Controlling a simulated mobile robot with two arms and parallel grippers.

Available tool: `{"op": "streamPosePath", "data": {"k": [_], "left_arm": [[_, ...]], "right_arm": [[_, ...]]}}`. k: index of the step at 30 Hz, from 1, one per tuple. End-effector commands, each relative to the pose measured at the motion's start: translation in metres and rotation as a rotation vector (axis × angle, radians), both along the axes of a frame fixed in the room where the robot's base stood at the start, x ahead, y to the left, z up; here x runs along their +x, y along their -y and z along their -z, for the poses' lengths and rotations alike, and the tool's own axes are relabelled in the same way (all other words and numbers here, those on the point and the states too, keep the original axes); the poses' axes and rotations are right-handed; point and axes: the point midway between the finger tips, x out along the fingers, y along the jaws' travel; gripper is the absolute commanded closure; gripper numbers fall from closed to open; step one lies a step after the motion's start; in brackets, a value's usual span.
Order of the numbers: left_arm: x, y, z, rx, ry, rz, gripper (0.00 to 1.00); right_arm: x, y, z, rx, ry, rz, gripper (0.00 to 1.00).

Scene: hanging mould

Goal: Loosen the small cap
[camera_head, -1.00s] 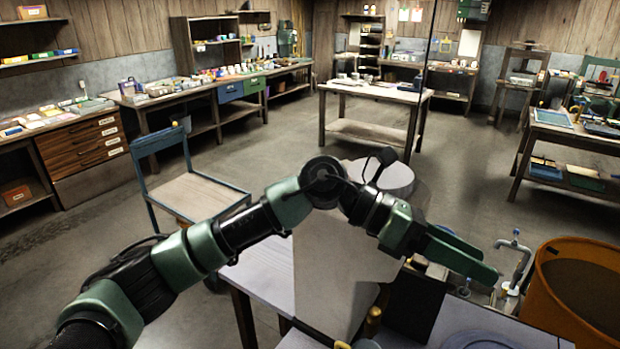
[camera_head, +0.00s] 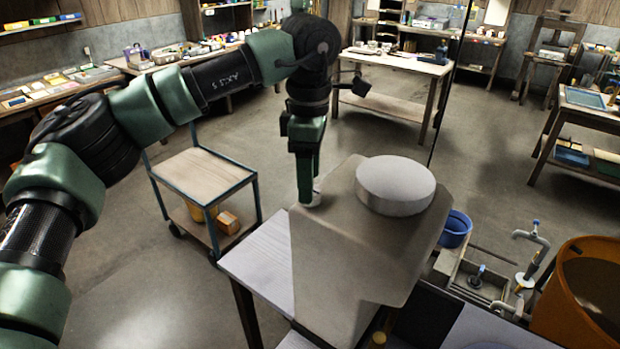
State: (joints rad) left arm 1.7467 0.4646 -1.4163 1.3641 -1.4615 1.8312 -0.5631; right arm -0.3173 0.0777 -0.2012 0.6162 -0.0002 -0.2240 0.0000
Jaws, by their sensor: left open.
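The mould (camera_head: 345,255) is a large beige-grey block in the middle of the view, with a wide round pale cap (camera_head: 396,184) on its upper right part. A small pale cap (camera_head: 317,189) shows at the mould's upper left edge, partly hidden behind my fingers. My left gripper (camera_head: 306,194) points straight down at this small cap, its fingertips at or just around it. The gripper is open; I cannot tell whether the fingers touch the cap. My right gripper is out of view.
A pale table (camera_head: 258,262) stands beneath and left of the mould. A blue-framed cart (camera_head: 205,180) stands to the left. A blue bucket (camera_head: 456,228), a sink with taps (camera_head: 474,280) and an orange tub (camera_head: 570,315) stand to the right. The floor behind is open.

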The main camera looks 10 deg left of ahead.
Motion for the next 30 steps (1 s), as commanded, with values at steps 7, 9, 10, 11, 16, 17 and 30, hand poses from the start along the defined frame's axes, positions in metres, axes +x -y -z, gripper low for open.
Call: {"op": "streamPosePath", "data": {"k": [7,9,10,11,16,17,30], "left_arm": [[0.0,0.0,0.022,-0.001,0.0,-0.001,0.41],[0.0,0.0,0.024,-0.001,0.0,0.0,0.41],[0.0,0.0,0.025,-0.001,0.0,0.0,0.41],[0.0,0.0,0.025,-0.001,0.0,0.0,0.41],[0.0,0.0,0.025,-0.001,0.0,0.0,0.49],[0.0,0.0,0.025,-0.001,0.0,0.0,0.57],[0.0,0.0,0.026,-0.001,0.0,-0.013,1.0]], "right_arm": [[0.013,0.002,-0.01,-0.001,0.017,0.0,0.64],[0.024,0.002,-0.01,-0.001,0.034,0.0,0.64],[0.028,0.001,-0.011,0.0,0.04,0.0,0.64],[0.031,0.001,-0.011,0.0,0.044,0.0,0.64],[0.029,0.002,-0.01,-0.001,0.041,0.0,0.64],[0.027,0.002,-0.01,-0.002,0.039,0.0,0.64],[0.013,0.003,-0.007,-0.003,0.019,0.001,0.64]]}}
